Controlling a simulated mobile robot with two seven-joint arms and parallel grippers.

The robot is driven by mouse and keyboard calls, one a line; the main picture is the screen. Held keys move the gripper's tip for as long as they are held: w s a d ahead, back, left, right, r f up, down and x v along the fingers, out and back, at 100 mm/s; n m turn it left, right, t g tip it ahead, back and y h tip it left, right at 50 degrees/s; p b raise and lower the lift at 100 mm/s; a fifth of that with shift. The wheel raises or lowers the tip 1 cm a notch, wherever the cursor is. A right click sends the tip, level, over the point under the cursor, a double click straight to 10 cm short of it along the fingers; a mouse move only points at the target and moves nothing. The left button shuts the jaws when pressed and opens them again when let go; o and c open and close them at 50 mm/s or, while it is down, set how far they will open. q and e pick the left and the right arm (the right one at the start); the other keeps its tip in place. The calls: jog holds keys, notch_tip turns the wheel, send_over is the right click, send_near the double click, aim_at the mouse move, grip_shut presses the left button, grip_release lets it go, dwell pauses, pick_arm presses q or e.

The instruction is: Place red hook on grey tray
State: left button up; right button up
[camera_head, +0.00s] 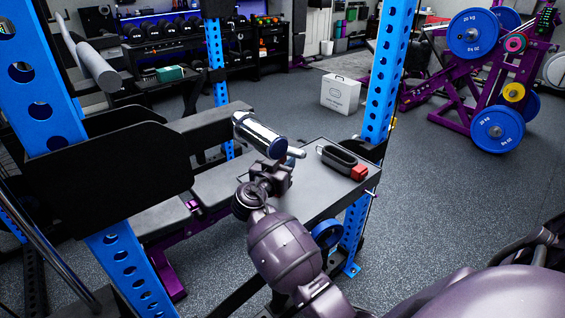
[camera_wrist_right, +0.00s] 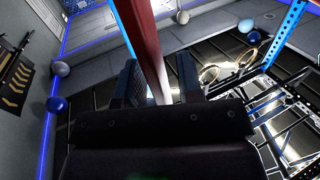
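A black elongated loop-shaped piece (camera_head: 337,156) with a red block (camera_head: 359,173) at its near right end lies on a flat grey surface (camera_head: 318,190), which looks like the grey tray. I cannot tell for certain that this piece is the red hook. My right gripper (camera_head: 272,174) is left of it, over the left part of the grey surface. In the right wrist view its two fingers (camera_wrist_right: 162,88) are apart. A dark red strip (camera_wrist_right: 143,40) shows between and beyond them; I see no contact with it. My left gripper is not in view.
A shiny cylinder (camera_head: 259,134) lies just beyond my right gripper. Blue rack uprights (camera_head: 387,75) stand at the right and left, with a black panel (camera_head: 110,172) at left. A purple machine with blue plates (camera_head: 473,32) stands at the back right.

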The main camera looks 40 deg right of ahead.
jog(key=shift+s+d+f, duration=0.1)
jog(key=shift+f, duration=0.25)
jog(key=shift+r+p, duration=0.3)
jog(key=shift+r, duration=0.05)
jog(key=shift+r+p, duration=0.35)
jog(key=shift+r, duration=0.05)
pick_arm(q)
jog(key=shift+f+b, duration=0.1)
jog(key=shift+b, duration=0.65)
pick_arm(e)
jog(key=v, duration=1.2)
